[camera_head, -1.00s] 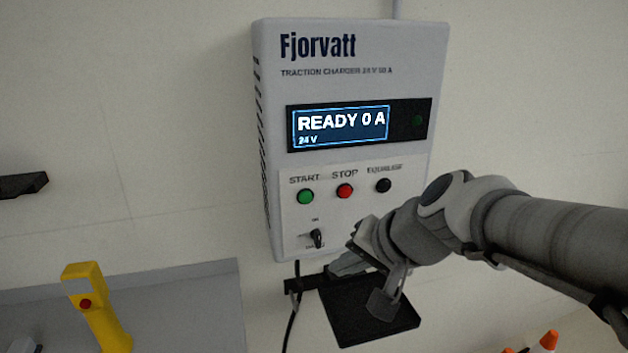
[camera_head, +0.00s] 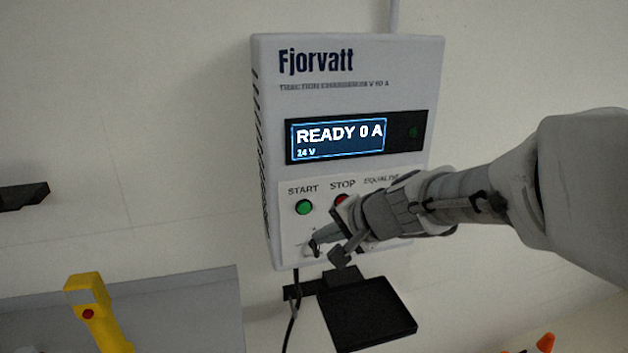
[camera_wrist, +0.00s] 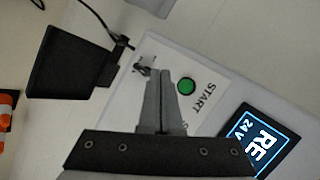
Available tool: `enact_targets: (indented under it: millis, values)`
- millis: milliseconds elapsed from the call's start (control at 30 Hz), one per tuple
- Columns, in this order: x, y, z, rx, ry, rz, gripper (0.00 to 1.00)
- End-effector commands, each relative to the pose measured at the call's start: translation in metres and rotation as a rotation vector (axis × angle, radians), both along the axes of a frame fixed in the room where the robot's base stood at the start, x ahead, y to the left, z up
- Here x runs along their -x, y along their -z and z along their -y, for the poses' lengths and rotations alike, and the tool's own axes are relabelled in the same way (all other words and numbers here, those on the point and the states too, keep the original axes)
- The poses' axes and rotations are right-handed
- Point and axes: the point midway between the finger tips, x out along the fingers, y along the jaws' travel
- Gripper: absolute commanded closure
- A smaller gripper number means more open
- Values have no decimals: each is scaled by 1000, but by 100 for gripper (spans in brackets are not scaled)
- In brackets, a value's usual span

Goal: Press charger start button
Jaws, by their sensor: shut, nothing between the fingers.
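The wall-mounted Fjorvatt charger (camera_head: 300,180) has a lit display (camera_head: 337,141) reading "READY 0 A" and "24 V". The green START button (camera_head: 304,207) is fully visible below it. The red STOP button (camera_head: 341,200) is partly covered by my arm, and the EQUALISE button is hidden behind it. My gripper (camera_head: 312,243) is shut and empty, with its tips near the toggle switch (camera_head: 316,249), below the START button. In the wrist view the green START button (camera_wrist: 186,86) lies just right of the shut fingers (camera_wrist: 162,76). I cannot tell whether the tips touch the panel.
A black shelf (camera_head: 367,312) sticks out below the charger, with a black cable (camera_head: 292,315) hanging beside it. A yellow handle with a red button (camera_head: 95,310) stands at lower left. Orange cones (camera_head: 545,342) show at lower right. Wall left of the charger is mostly clear.

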Motion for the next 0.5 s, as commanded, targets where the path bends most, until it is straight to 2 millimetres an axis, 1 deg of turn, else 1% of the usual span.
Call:
enact_targets:
  millis: [100,300,500]
  values:
    - [-17,-1,-5,0,-1,-3,100]
    - [-44,0,-13,0,-1,-2,100]
    - [-60,0,-18,1,-3,-1,100]
